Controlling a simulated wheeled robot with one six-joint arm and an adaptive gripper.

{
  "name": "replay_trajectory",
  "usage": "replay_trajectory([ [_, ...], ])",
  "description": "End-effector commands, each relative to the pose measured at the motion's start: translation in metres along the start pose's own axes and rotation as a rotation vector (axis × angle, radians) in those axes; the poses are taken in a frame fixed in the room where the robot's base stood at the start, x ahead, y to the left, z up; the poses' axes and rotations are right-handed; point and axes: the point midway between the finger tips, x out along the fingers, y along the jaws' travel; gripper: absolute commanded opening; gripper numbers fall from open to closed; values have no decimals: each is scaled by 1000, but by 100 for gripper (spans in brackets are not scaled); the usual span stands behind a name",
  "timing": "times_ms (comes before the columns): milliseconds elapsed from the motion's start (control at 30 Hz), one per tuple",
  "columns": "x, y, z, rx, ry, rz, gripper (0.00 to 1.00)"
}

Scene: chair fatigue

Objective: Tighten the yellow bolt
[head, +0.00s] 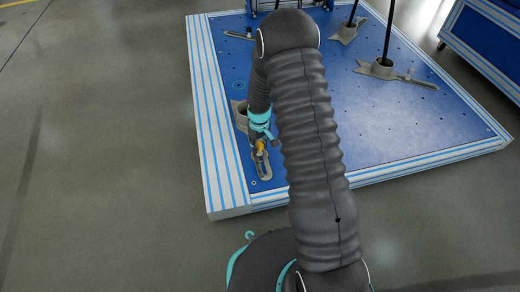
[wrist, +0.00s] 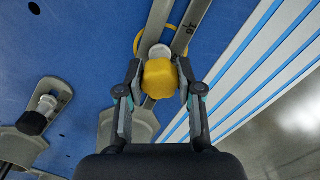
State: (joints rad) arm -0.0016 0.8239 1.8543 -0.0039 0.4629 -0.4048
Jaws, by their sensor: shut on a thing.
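The yellow bolt (wrist: 160,78) shows in the wrist view as a yellow head over a metal clamp bar (wrist: 158,25) with a slot. My gripper (wrist: 159,90) has its two fingers on either side of the yellow head and is shut on it. In the head view my gripper (head: 260,147) points down at the yellow bolt (head: 261,145), near the left edge of the blue platform (head: 375,140).
A grey foot (head: 240,110) stands behind the bolt, partly hidden by my arm. Another clamp with a dark-capped bolt (wrist: 32,122) lies left in the wrist view. Dark posts (head: 388,40) rise at the platform's back right. Grey floor (head: 100,150) is clear at left.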

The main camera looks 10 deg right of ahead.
Motion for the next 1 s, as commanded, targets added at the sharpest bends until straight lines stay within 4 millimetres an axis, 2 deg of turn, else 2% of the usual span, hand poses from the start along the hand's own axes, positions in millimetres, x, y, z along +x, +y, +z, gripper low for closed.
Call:
replay_trajectory([
  [333,0,0,0,297,-1,0,0],
  [667,0,0,0,345,-1,0,0],
  [700,0,0,0,344,-1,0,45],
  [767,0,0,0,344,-1,0,60],
  [1000,0,0,0,342,-1,0,60],
])
